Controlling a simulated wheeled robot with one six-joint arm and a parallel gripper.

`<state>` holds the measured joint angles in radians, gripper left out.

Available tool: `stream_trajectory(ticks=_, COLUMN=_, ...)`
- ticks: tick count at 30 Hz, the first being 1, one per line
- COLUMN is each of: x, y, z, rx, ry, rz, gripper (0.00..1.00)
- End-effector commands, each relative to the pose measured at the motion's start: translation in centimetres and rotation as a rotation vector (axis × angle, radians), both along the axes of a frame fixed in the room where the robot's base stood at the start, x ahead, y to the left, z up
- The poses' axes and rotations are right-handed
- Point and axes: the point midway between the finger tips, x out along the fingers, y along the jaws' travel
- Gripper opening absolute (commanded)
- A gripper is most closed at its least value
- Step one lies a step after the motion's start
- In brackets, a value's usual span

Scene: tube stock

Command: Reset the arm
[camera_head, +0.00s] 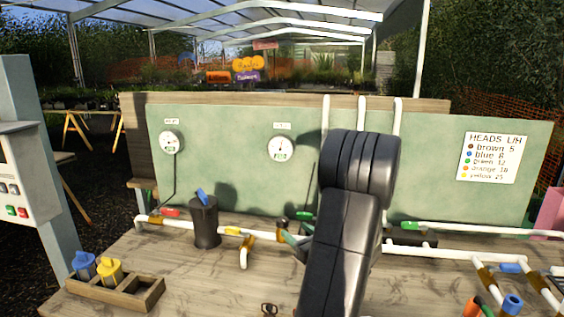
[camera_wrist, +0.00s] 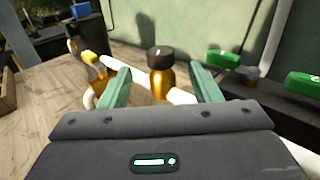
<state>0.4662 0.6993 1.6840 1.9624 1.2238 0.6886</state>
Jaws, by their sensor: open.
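My gripper (camera_wrist: 160,88) shows in the wrist view with its two green fingers spread apart. It is open. Between the fingers, and beyond them, stands a brass fitting with a black cap (camera_wrist: 161,75), joined to a white pipe. I cannot tell whether the fingers touch it, but a gap shows on each side. In the head view my dark arm reaches over the workbench (camera_head: 120,262) and covers much of the middle, and one green finger shows at its left edge.
A wooden tray (camera_head: 150,297) holds a blue and a yellow piece at front left. A dark canister (camera_head: 205,224) stands behind it. White pipes (camera_head: 470,230) run along the right. A green board (camera_head: 230,180) with two gauges and a sign (camera_head: 493,158) backs the bench.

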Motion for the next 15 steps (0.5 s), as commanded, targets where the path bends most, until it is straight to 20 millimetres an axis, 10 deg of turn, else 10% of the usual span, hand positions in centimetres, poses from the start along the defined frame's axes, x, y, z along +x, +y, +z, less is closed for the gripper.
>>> stream_trajectory(ticks=15, x=-4.5, y=-3.0, z=0.0, rx=0.0, ry=0.0, rz=0.001, gripper=0.57)
